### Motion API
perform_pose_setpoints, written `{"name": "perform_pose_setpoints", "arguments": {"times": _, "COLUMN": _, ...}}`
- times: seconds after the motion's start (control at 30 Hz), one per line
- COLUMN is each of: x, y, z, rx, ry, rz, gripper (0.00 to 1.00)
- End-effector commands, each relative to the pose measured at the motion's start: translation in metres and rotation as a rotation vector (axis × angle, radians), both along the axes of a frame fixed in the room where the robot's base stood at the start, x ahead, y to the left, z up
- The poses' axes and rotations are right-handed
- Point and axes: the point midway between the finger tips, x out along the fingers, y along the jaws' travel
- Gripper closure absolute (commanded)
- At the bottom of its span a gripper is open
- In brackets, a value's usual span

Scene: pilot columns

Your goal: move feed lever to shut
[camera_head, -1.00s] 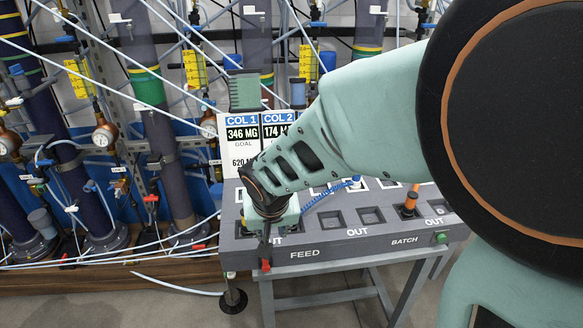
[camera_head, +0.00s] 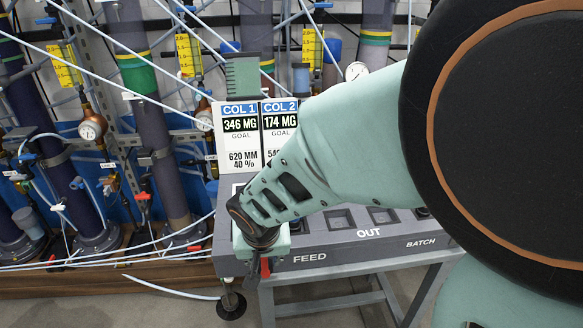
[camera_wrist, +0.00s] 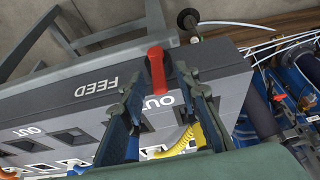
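The feed lever's red handle (camera_head: 265,268) shows at the console's front edge, left of the word FEED. In the wrist view the red lever (camera_wrist: 156,66) stands at the edge between the FEED face and the top panel. My gripper (camera_wrist: 160,78) is open, one dark fingertip on each side of the lever in the picture. A gap shows on both sides; I cannot tell how deep the lever sits between the fingers. In the head view my wrist hides most of the fingers and the lever's base.
The grey console (camera_head: 350,258) has square recesses marked OUT and BATCH. A sign (camera_head: 240,145) with COL 1 and COL 2 stands behind it. Columns, gauges and white tubes fill the back. A dark round foot (camera_head: 231,305) is on the floor at the front left.

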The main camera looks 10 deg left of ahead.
Motion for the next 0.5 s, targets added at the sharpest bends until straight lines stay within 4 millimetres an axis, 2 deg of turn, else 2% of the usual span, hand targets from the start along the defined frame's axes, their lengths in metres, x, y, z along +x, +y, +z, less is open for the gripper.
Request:
{"name": "perform_pose_setpoints", "arguments": {"times": 0.37, "x": -0.0015, "y": -0.0005, "z": -0.0048, "rx": 0.000, "ry": 0.000, "rz": 0.000, "gripper": 0.71}}
{"name": "perform_pose_setpoints", "arguments": {"times": 0.5, "x": -0.0014, "y": -0.0004, "z": -0.0047, "rx": 0.000, "ry": 0.000, "rz": 0.000, "gripper": 0.83}}
